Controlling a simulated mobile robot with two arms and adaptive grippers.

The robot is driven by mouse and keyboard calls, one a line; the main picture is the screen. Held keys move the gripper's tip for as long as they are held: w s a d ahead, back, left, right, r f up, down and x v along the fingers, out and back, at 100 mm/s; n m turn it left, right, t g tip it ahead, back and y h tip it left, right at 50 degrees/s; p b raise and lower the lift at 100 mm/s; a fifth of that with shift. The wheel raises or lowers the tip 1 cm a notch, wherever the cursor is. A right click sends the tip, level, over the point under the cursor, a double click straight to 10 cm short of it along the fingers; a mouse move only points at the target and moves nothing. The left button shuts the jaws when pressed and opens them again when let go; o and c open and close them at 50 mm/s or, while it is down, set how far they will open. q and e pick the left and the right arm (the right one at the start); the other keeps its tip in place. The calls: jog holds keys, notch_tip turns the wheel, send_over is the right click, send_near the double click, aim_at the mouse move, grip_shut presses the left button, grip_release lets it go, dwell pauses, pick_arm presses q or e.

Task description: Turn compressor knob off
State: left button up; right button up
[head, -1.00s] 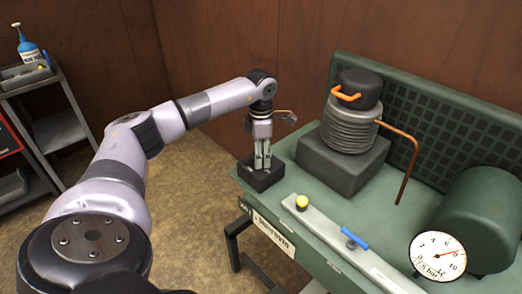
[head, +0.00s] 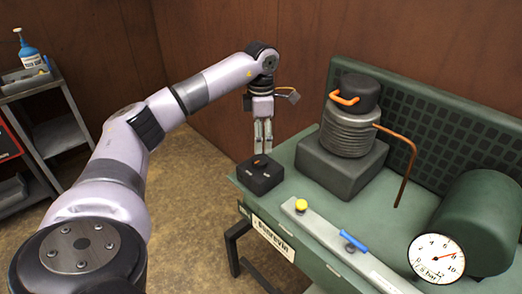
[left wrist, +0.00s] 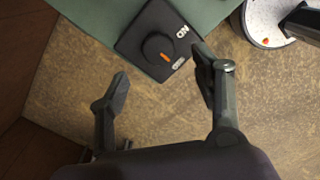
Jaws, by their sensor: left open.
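The compressor knob (left wrist: 153,46) is a round black dial on a black switch box (head: 262,181) at the near left corner of the green bench. Its orange mark points toward the lower of two white labels in the left wrist view; the upper label reads ON, the lower is hard to read. My left gripper (head: 263,150) points down, just above the box and apart from the knob. In the left wrist view its fingers (left wrist: 160,72) are spread with nothing between them. My right gripper is in neither view.
On the green bench (head: 290,236) stand a black-topped compressor (head: 350,123) with a copper pipe, a green tank (head: 484,222) and a pressure gauge (head: 437,259). A rail carries a yellow knob (head: 301,204) and blue lever (head: 353,242). A cart (head: 55,135) stands left.

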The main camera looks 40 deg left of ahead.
pick_arm(q)
notch_tip(320, 180, up, 4)
jog(key=shift+r, duration=0.1)
dwell(0.7)
